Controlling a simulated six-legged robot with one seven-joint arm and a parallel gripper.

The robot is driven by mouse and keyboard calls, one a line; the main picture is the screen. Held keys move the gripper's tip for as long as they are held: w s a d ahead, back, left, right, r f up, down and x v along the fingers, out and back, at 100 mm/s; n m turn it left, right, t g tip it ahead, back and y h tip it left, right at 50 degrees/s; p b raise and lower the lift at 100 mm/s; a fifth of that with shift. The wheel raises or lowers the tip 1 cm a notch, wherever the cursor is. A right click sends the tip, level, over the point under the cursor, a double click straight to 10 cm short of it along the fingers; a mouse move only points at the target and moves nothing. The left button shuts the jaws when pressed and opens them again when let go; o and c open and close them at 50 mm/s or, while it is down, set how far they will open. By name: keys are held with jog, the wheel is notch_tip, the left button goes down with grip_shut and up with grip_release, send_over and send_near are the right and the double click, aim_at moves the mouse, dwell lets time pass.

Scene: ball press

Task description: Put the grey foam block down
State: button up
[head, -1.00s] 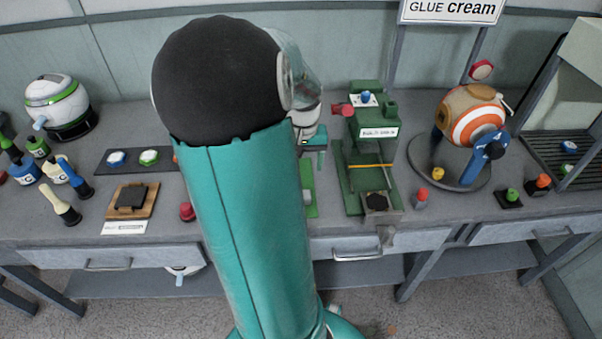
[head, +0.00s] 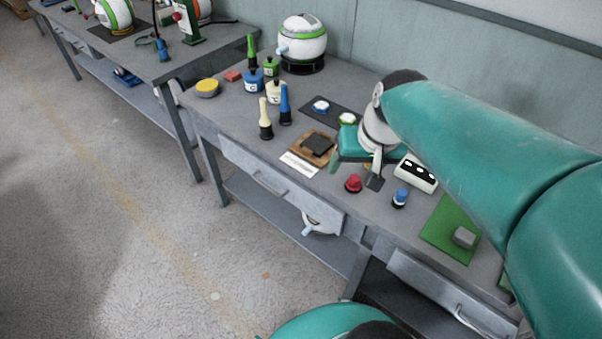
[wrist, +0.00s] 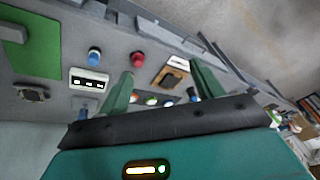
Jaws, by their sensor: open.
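A small grey block (head: 464,237), which looks like the foam block, rests on the green mat (head: 441,218) at the right of the head view. My gripper (head: 355,171) is to the left of the mat, above the bench near the red button (head: 353,183). In the wrist view my gripper (wrist: 162,70) has its two green fingers wide apart, with nothing held between them. The block lies well away from the fingers.
A wooden board with a dark slab (head: 318,144), a blue button (head: 400,197) and a white panel with dark windows (head: 416,172) stand close around my gripper. Bottles and a round white-green machine (head: 302,42) stand farther back. The floor at left is clear.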

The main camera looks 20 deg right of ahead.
jog(key=shift+o, duration=0.5)
jog(key=s+a+r+n+t, duration=0.1)
jog(key=s+a+n, duration=0.1)
jog(key=a, duration=0.4)
jog(key=s+a+r+n, duration=0.1)
jog(key=a+r+n, duration=0.1)
jog(key=a, duration=0.4)
jog(key=shift+s+a+t, duration=0.25)
jog(key=shift+s+t, duration=0.15)
jog(key=c, duration=0.8)
jog(key=shift+o, duration=0.2)
jog(key=shift+d, duration=0.15)
jog(key=shift+d, duration=0.15)
